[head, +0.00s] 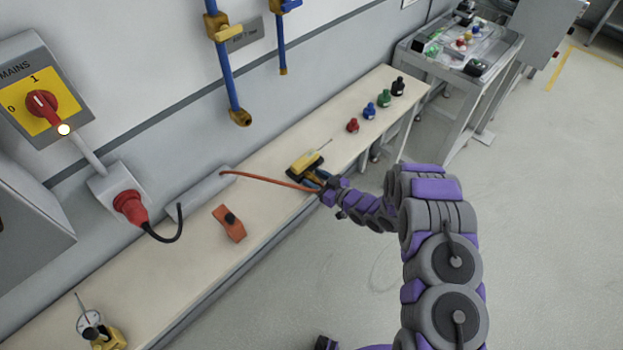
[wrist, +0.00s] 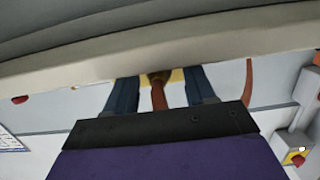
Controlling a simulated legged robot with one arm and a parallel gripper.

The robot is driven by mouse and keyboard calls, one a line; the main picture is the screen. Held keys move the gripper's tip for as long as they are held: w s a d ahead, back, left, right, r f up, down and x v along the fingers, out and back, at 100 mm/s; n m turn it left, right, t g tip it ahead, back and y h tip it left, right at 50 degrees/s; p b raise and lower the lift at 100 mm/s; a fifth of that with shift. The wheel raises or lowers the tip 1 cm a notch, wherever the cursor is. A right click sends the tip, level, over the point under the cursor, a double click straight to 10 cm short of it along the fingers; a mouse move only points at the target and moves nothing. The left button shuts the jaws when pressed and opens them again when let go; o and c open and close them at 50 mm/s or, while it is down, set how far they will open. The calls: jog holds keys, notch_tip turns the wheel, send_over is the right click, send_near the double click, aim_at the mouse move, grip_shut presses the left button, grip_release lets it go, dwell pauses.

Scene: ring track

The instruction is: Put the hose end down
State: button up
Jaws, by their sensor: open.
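The orange hose (head: 268,180) runs along the bench from a grey cylinder to my gripper (head: 316,179). My gripper is at the bench's front edge, just in front of a yellow-and-black device. In the wrist view, the two blue-grey fingers of my gripper (wrist: 160,84) stand apart. The hose end (wrist: 158,92), orange with a brass-coloured tip, lies between them, with a gap visible on each side. A further piece of hose (wrist: 249,82) shows to the right. Whether the hose end rests on the bench cannot be told.
The bench (head: 285,225) carries the yellow-and-black device (head: 304,164), an orange tool (head: 229,222), several small coloured bottles (head: 370,111) and a dial gauge (head: 90,325). A grey cylinder (head: 201,194) lies by the wall.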

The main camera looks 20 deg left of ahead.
jog(key=shift+c, duration=0.3)
grip_shut()
jog(key=shift+r, duration=0.1)
